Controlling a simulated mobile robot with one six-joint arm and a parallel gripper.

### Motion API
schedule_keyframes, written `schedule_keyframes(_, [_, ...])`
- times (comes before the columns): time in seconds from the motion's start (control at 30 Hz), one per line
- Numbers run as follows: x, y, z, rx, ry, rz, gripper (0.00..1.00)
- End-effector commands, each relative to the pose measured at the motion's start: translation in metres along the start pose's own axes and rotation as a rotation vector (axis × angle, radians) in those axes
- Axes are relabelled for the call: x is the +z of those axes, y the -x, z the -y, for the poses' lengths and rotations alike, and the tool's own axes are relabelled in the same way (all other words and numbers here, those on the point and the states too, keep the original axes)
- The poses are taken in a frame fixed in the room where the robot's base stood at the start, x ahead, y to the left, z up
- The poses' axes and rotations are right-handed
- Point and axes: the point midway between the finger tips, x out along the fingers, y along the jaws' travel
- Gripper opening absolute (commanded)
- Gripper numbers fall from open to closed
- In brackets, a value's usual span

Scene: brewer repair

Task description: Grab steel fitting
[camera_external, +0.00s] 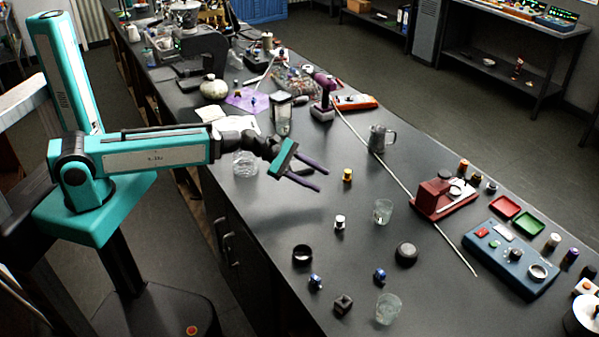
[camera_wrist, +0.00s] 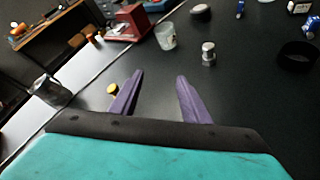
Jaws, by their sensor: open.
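The steel fitting (camera_external: 340,222) is a small silver piece standing upright on the dark bench top. In the wrist view the fitting (camera_wrist: 208,53) stands ahead of my gripper and right of its fingers. My gripper (camera_external: 322,180) has purple fingers spread apart with nothing between them. It is above the bench, up and left of the fitting in the external view. In the wrist view the gripper (camera_wrist: 160,76) shows both fingers, well clear of the fitting.
A yellow-topped brass piece (camera_external: 347,175) stands near my gripper. A glass (camera_external: 383,211) is right of the fitting. A black ring (camera_external: 302,255), a dark round puck (camera_external: 406,254) and blue fittings (camera_external: 379,275) lie nearer the front. Bare bench surrounds the fitting.

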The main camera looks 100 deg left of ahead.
Motion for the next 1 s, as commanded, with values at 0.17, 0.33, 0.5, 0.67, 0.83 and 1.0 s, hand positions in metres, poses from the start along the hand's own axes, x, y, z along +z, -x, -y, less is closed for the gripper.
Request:
schedule_keyframes(0.17, [0.019, 0.006, 0.044, -0.163, 0.184, 0.081, 0.43])
schedule_keyframes(0.33, [0.028, 0.009, 0.066, -0.244, 0.267, 0.122, 0.43])
schedule_keyframes(0.5, [0.029, 0.01, 0.07, -0.258, 0.28, 0.129, 0.43])
schedule_keyframes(0.67, [0.029, 0.009, 0.07, -0.257, 0.278, 0.128, 0.43])
schedule_keyframes(0.83, [0.028, 0.009, 0.07, -0.256, 0.277, 0.128, 0.43])
schedule_keyframes(1.0, [0.026, 0.005, 0.071, -0.256, 0.275, 0.128, 0.43])
